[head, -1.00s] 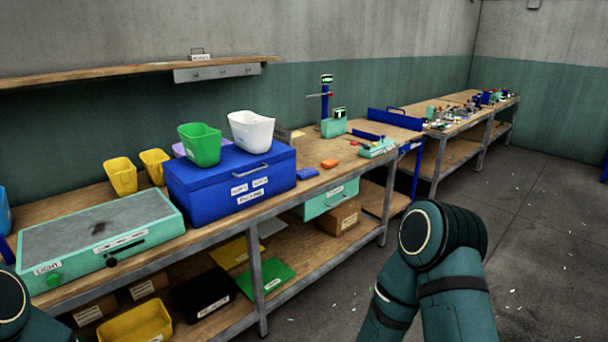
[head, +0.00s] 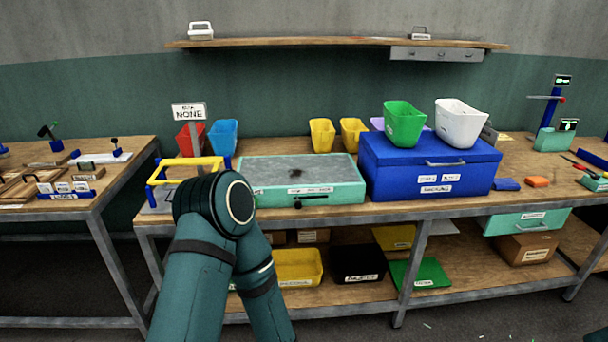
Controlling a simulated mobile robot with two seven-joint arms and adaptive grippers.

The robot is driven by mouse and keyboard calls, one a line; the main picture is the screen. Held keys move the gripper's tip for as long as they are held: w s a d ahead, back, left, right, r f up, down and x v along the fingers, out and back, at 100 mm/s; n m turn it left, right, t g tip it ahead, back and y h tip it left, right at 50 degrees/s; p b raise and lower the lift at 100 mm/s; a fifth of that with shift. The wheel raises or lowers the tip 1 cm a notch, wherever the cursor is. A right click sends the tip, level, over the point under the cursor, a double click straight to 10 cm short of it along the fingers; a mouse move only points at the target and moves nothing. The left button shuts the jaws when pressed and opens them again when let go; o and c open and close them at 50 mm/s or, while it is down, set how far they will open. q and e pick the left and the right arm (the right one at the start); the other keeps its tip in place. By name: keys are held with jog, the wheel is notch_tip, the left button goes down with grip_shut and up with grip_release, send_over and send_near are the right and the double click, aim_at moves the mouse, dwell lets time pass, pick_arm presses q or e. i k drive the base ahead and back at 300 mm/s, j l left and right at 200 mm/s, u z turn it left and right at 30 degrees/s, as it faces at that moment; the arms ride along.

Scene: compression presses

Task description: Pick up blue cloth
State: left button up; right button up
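A small, flat, dark blue piece (head: 506,184), which looks like the blue cloth, lies on the workbench just right of the big blue box. An orange piece (head: 538,182) of similar size lies close to its right, apart from it. My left arm's elbow is in the lower left of the head view, far from the blue piece, but its gripper is out of view. My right arm and gripper are out of view too.
The blue box (head: 383,184) carries a green bin (head: 404,123) and a white bin (head: 461,123). A green light box (head: 353,191) stands left of it. The workbench (head: 460,206) has a shelf below. A boxy yellow frame (head: 195,163) is behind my arm.

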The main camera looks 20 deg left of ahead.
aim_at(498, 184)
jog(key=i+l+z, duration=0.8)
jog(key=i+z, duration=0.2)
jog(key=i+l+z, duration=0.25)
jog(key=i, duration=0.4)
jog(key=i+z, duration=0.2)
jog(key=i, duration=0.4)
jog(key=i+l+u, duration=0.15)
jog(key=i+u, duration=0.3)
jog(key=i+l+u, duration=0.3)
jog(key=i+u, duration=0.2)
jog(key=i+l+u, duration=0.15)
jog(key=u, duration=0.25)
jog(key=i+l+u, duration=0.2)
jog(key=u, duration=0.25)
jog(key=i+l+u, duration=0.1)
jog(key=l+u, duration=0.15)
jog(key=u, duration=0.15)
jog(key=l+u, duration=0.15)
jog(key=u, duration=0.3)
jog(key=i+l+u, duration=0.1)
jog(key=u, duration=0.35)
jog(key=l+u, duration=0.4)
jog(key=j, duration=0.1)
